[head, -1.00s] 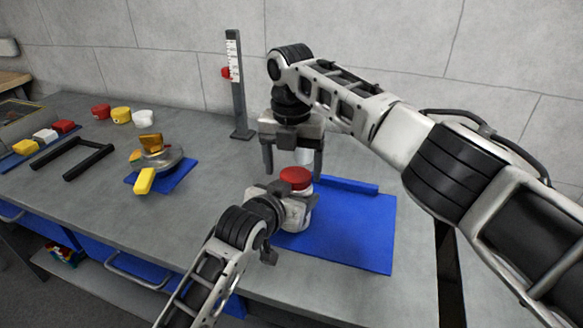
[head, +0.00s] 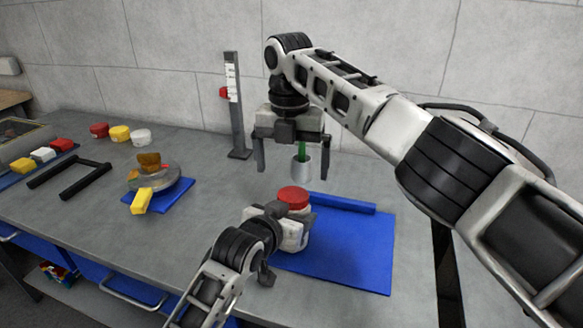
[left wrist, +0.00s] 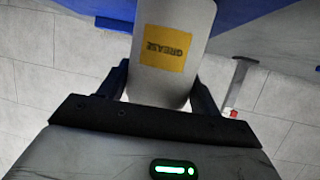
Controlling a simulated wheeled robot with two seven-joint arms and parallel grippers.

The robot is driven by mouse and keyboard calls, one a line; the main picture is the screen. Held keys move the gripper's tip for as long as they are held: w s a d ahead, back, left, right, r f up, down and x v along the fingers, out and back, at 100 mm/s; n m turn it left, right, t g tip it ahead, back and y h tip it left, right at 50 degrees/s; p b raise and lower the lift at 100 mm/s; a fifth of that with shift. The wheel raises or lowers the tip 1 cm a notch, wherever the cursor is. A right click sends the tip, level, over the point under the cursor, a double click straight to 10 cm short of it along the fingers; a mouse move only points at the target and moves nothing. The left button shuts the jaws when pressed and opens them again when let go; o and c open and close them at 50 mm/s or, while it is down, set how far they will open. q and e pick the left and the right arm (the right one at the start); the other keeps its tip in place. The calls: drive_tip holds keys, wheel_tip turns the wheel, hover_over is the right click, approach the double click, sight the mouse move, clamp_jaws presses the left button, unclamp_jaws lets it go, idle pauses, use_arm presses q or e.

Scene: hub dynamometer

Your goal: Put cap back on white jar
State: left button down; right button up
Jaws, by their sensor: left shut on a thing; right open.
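The white jar (head: 306,226) stands on the blue mat at the front of the bench. A red cap (head: 293,197) sits on its top; I cannot tell how tightly it is seated. My left gripper (head: 284,224) is shut around the jar's side. In the left wrist view the white jar (left wrist: 165,85) is between the fingers, with a yellow GREASE label. My right gripper (head: 292,165) is open, fingers pointing down, above the red cap and apart from it.
A white cup (head: 301,170) with a green item shows between the right fingers, seemingly behind them. The blue mat (head: 350,250) is clear right of the jar. A gauge post (head: 236,105), red, yellow and white caps (head: 120,133), a black frame (head: 70,174) and a round device (head: 155,183) stand left.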

sight(290, 194)
use_arm(q)
drive_tip(key=shift+a+f, duration=0.2)
drive_tip(key=shift+f, duration=0.25)
use_arm(e)
wheel_tip(290, 194, up, 6)
use_arm(q)
drive_tip(key=shift+c, duration=1.2)
unclamp_jaws()
drive_tip(key=shift+r, duration=0.2)
use_arm(e)
drive_tip(key=shift+a, duration=0.1)
use_arm(q)
drive_tip(key=shift+r, duration=0.1)
drive_tip(key=v, duration=1.5)
drive_tip(key=shift+s+r+p, duration=0.2)
drive_tip(key=shift+s+p, duration=0.15)
use_arm(e)
drive_tip(key=shift+r, duration=0.3)
use_arm(q)
drive_tip(key=shift+a, duration=0.1)
